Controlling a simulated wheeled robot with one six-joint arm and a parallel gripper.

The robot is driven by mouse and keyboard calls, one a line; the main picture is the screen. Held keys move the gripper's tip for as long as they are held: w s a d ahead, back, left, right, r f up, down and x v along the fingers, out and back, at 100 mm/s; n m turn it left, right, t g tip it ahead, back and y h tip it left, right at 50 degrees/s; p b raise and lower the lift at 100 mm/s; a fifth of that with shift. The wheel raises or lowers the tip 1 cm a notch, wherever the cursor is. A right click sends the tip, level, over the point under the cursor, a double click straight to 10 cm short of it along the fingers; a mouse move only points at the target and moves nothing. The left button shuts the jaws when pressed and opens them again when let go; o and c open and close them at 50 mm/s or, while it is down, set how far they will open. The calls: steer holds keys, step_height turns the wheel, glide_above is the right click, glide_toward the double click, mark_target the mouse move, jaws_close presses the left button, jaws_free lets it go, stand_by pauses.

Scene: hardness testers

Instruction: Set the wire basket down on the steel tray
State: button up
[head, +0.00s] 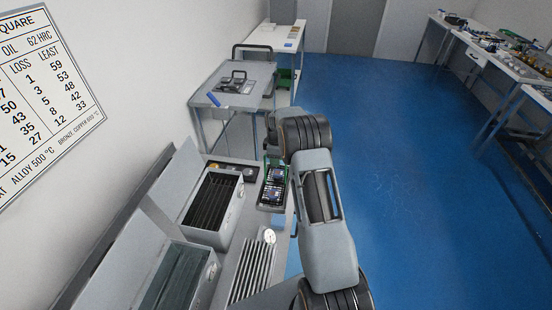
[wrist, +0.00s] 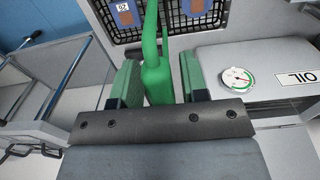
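The wire basket (head: 272,185) is dark mesh with green edging and holds blue tagged pieces. In the head view it is over the right side of the near bench. In the wrist view the basket (wrist: 190,22) shows at the top, with its green handle (wrist: 156,75) between the finger pads. My gripper (wrist: 160,80) is shut on that handle; in the head view my arm mostly hides it. A gap under the basket cannot be made out. A grey stand with a raised-rim, tray-like top (head: 205,99) is farther back; I cannot tell whether this is the steel tray.
A grey box with dark slats (head: 212,198) stands open left of the basket. A slatted metal rack (head: 254,272) and a second open tank (head: 178,280) are nearer. Blue floor (head: 410,170) at right is clear.

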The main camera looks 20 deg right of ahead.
steer(key=shift+o, duration=1.1)
steer(key=shift+f, duration=0.15)
step_height(320, 180, up, 14)
steer(key=b, duration=0.1)
